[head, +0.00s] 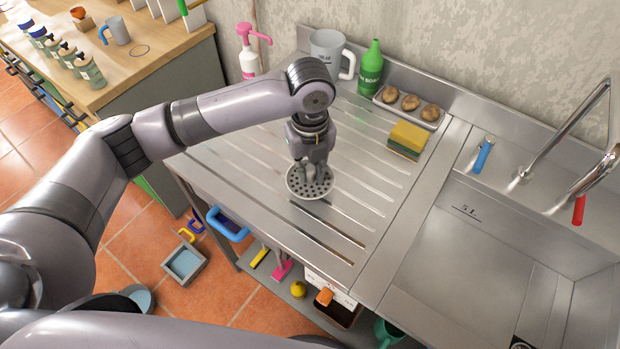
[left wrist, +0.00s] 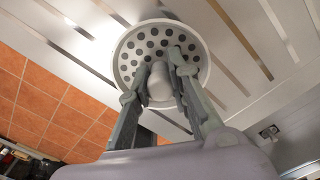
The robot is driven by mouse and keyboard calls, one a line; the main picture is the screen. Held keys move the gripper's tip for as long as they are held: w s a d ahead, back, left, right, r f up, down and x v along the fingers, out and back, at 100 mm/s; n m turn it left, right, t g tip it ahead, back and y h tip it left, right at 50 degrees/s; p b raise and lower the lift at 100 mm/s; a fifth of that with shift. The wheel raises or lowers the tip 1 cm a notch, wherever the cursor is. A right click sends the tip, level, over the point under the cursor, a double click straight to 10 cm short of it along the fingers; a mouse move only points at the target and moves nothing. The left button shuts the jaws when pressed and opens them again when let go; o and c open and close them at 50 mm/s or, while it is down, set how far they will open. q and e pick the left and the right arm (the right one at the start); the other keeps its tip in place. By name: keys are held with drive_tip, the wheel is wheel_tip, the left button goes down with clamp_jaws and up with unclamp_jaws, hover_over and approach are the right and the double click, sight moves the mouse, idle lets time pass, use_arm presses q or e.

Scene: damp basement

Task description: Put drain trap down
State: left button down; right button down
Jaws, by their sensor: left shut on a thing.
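The drain trap (head: 300,186) is a round pale disc full of dark holes, with a light knob in its middle. It is at the ribbed steel drainboard (head: 360,205), near its front left part. I cannot tell whether it touches the board or hangs just above it. My left gripper (head: 309,178) points down over it and is shut on its knob. The left wrist view shows both fingers (left wrist: 165,82) around the knob and the holed disc of the drain trap (left wrist: 133,62) beyond. My right gripper is not in view.
The sink basin (head: 470,265) lies to the right, with a faucet (head: 560,140). At the back stand a pink-topped pump bottle (head: 248,62), a grey jug (head: 328,50), a green bottle (head: 371,68), a tray of brown lumps (head: 436,122) and a sponge (head: 407,137). The drainboard's middle is clear.

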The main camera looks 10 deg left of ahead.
sight(310, 183)
use_arm(q)
drive_tip(key=shift+f, duration=0.25)
drive_tip(key=shift+s+f, duration=0.1)
drive_tip(key=shift+f, duration=0.3)
wheel_tip(310, 183, down, 2)
drive_tip(key=shift+f+p, duration=0.25)
drive_tip(key=shift+p, duration=0.05)
drive_tip(key=shift+f, duration=0.5)
drive_tip(key=c, duration=1.5)
unclamp_jaws()
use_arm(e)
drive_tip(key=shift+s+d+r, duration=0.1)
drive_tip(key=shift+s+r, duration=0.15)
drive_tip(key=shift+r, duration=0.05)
